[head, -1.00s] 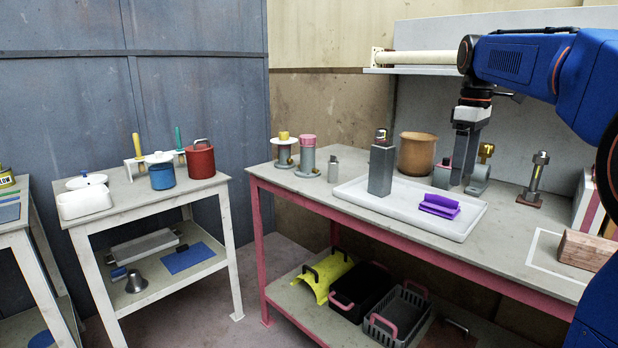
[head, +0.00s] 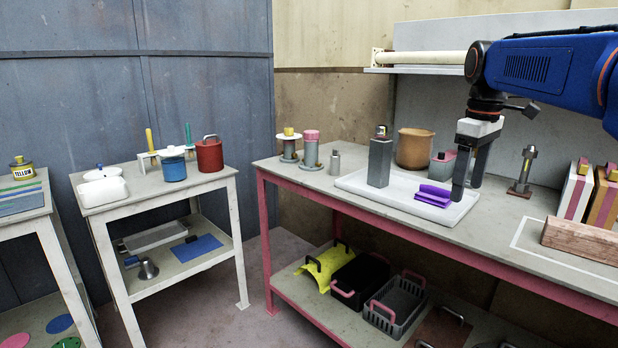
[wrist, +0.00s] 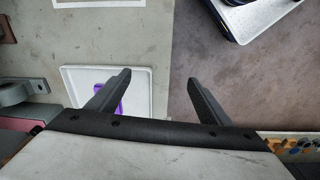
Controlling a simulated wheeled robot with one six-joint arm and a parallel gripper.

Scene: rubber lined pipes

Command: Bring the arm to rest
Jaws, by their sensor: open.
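My blue arm reaches in from the right in the head view. My gripper (head: 467,192) points down above the front right part of the white tray (head: 357,184), with its dark fingers apart and nothing seen between them. In the wrist view my gripper (wrist: 160,82) also shows two spread, empty fingers, with the bench edge and floor beneath. A purple folded piece (head: 433,196) lies in the tray, just left of the fingers in the head view. It shows partly behind the left finger in the wrist view (wrist: 122,101).
A grey block (head: 380,162) stands upright in the tray. A brown pot (head: 416,149) and a pink-topped grey part (head: 441,168) stand behind. A bolt post (head: 524,172), a wooden block (head: 582,240) and striped boxes (head: 575,195) are to the right. A white side table (head: 150,200) stands left.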

